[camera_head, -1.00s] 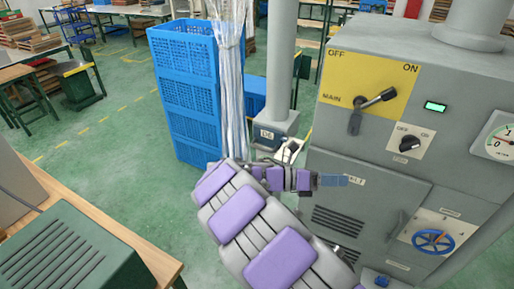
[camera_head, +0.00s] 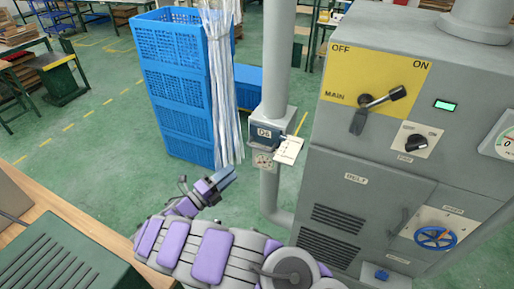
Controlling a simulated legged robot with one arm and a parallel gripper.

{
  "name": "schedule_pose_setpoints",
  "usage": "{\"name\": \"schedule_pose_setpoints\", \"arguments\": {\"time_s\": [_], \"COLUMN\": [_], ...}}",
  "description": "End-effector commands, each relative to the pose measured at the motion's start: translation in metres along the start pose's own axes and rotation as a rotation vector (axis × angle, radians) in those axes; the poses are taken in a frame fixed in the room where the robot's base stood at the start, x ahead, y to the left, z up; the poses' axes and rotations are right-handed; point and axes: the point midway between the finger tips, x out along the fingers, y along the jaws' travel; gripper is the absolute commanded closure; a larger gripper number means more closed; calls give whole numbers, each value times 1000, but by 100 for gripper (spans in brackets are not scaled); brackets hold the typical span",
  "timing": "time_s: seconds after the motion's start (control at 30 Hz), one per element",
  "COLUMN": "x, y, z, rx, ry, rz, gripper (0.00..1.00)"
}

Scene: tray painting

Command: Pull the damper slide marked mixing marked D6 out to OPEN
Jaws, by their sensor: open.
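The D6 marker (camera_head: 265,133) is a dark plate on a grey box around the vertical duct (camera_head: 280,60), in the middle of the head view. A pale tag (camera_head: 289,150) hangs at the box's right side. A small dial (camera_head: 264,161) sits below the plate. The slide's handle is too small to make out clearly. My gripper (camera_head: 224,178) is open and empty, with blue fingertips.
Blue crates (camera_head: 180,90) stand stacked left of the duct, with clear plastic strips (camera_head: 222,80) beside them. A grey machine cabinet (camera_head: 345,210) with switches and a blue wheel (camera_head: 435,237) fills the right. A wooden table (camera_head: 75,222) is at lower left.

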Motion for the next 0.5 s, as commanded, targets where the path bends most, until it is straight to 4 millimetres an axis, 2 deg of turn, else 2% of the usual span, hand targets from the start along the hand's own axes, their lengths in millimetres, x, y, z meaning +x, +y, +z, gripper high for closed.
{"name": "schedule_pose_setpoints", "arguments": {"time_s": [0.23,0.5], "x": [42,95], "y": [4,4], "z": [8,7], "rx": [-7,-8], "ry": [-2,0], "rz": [-5,-5], "gripper": [60,60]}}
